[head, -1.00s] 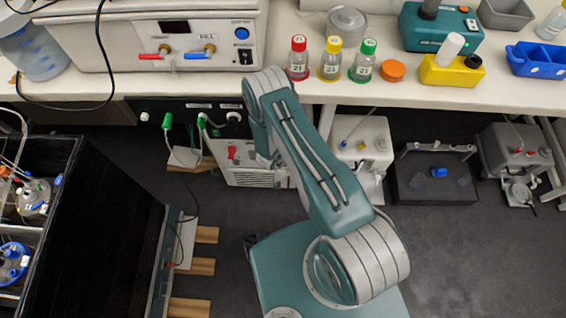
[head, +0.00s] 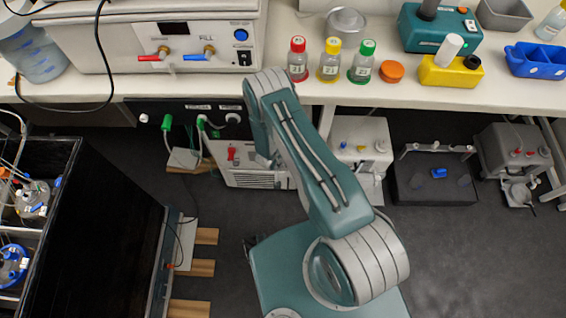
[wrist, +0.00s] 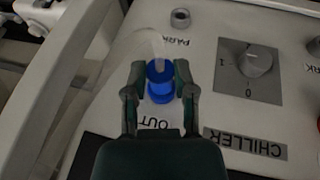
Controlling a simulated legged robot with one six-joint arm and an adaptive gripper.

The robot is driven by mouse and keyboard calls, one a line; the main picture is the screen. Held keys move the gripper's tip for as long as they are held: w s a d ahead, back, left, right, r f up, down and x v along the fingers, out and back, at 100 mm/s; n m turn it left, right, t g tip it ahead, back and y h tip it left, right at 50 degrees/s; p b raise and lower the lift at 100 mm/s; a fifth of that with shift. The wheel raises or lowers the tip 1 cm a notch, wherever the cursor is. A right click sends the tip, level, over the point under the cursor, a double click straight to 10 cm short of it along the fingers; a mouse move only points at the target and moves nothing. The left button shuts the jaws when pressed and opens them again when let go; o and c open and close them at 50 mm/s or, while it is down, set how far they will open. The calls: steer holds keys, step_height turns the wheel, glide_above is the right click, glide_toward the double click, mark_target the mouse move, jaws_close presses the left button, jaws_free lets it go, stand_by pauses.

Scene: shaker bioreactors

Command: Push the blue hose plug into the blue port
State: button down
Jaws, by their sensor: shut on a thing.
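In the wrist view, the dark fingers of my gripper (wrist: 159,78) are closed from both sides around a blue hose plug (wrist: 159,88). The plug has a narrow upper part and a wider round collar. A pale, translucent hose piece shows faintly just above it. The plug is over the white panel (wrist: 125,75) of a chiller, just above the printed word OUT. I cannot make out a separate blue port; the plug and fingers may cover it. Whether the plug touches a port or is seated in it I cannot tell. In the head view my gripper is hidden behind my arm.
The panel also carries a grey metal PARK socket (wrist: 180,17), a rotary knob (wrist: 254,62) and a CHILLER label (wrist: 245,143). A pale frame bar (wrist: 62,70) runs along the left. In the head view, a bench (head: 440,95) with bottles overhangs the floor units.

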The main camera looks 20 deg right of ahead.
steer(key=shift+w+d, duration=0.1)
steer(key=shift+w, duration=0.25)
steer(key=shift+c, duration=1.8)
jaws_free()
steer(key=v, duration=1.2)
steer(key=shift+f, duration=0.1)
